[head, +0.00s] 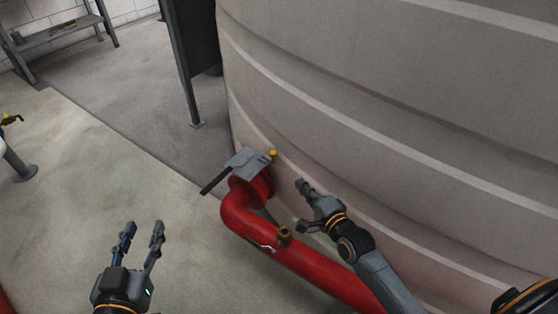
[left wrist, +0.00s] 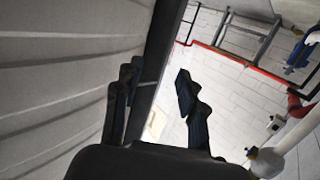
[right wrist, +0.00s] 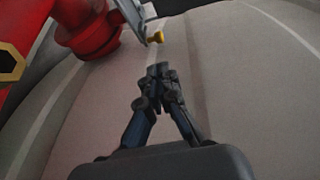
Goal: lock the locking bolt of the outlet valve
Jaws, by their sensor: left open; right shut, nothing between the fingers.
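The outlet valve has a grey plate (head: 248,163) with a dark handle (head: 215,181) on top of a red pipe elbow (head: 240,205) beside the tank. A small yellow locking bolt (head: 273,154) stands at the plate's right edge; it also shows in the right wrist view (right wrist: 156,38), beyond my fingertips. My right gripper (head: 303,186) is shut and empty, right of the valve and below the bolt in the head view, apart from both. It also shows in the right wrist view (right wrist: 158,72). My left gripper (head: 142,230) is open and empty over the floor, left of the pipe.
The large ribbed grey tank (head: 390,110) fills the right side, close to my right arm. The red pipe (head: 320,273) with a brass fitting (head: 284,236) runs below my right gripper. A dark post (head: 182,75) stands behind.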

